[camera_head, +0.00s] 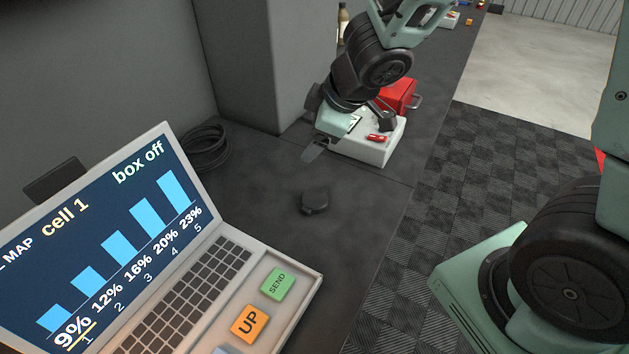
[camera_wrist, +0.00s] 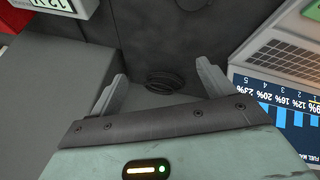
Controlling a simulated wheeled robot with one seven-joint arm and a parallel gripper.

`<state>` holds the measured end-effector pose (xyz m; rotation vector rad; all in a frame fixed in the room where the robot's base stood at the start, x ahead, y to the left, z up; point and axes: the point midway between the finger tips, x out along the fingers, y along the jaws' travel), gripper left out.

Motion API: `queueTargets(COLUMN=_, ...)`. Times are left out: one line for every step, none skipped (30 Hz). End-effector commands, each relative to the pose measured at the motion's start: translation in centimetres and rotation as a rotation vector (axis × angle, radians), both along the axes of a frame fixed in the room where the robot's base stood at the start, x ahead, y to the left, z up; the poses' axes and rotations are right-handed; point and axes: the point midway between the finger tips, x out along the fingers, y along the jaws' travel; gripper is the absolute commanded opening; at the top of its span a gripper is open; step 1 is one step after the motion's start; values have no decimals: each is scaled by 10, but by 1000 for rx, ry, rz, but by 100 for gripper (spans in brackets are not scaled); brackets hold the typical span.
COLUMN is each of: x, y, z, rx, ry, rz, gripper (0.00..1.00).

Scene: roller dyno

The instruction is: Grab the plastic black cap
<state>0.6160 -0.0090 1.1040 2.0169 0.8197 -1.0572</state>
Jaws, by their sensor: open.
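The small black plastic cap (camera_head: 315,201) lies on the dark worktop, between the laptop and the white box. In the wrist view a dark shape (camera_wrist: 190,4) at the top edge may be the cap, but it is cut off. My gripper (camera_head: 334,139) is above the worktop, beyond the cap and beside the white box. In the wrist view my gripper (camera_wrist: 163,72) has its two fingers spread with nothing between them.
The laptop (camera_head: 225,270) stands at left. The white box (camera_head: 372,150), with a red case (camera_head: 399,95) behind it, is close to my gripper. A coiled black hose (camera_head: 205,147) lies by the grey pillar (camera_head: 262,65). Worktop around the cap is clear.

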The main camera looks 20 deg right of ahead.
Motion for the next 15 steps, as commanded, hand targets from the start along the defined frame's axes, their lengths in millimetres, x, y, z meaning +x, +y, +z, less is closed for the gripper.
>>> queueTargets(x=4, y=-9, z=13, rx=9, ry=15, rz=48, gripper=81)
queueTargets(x=5, y=-12, z=15, rx=16, ry=25, rz=84, gripper=81)
queueTargets(x=4, y=-17, z=15, rx=25, ry=45, rz=127, gripper=81)
queueTargets(x=2, y=-21, z=16, rx=32, ry=63, rz=158, gripper=81)
queueTargets(x=-1, y=-25, z=16, rx=37, ry=84, rz=189, gripper=81)
queueTargets(x=-5, y=-31, z=16, rx=45, ry=114, rz=226, gripper=81)
queueTargets(x=-9, y=-35, z=15, rx=50, ry=137, rz=250, gripper=81)
queueTargets(x=-13, y=-39, z=15, rx=54, ry=159, rz=273, gripper=81)
queueTargets(x=-18, y=-44, z=14, rx=58, ry=190, rz=299, gripper=81)
queueTargets(x=-22, y=-48, z=14, rx=61, ry=210, rz=315, gripper=81)
queueTargets(x=-26, y=-51, z=14, rx=63, ry=229, rz=330, gripper=81)
queueTargets(x=-31, y=-55, z=13, rx=65, ry=251, rz=347, gripper=81)
queueTargets(x=-33, y=-57, z=12, rx=67, ry=265, rz=355, gripper=81)
queueTargets(x=-36, y=-59, z=12, rx=68, ry=276, rz=364, gripper=81)
queueTargets(x=-38, y=-60, z=10, rx=67, ry=288, rz=372, gripper=81)
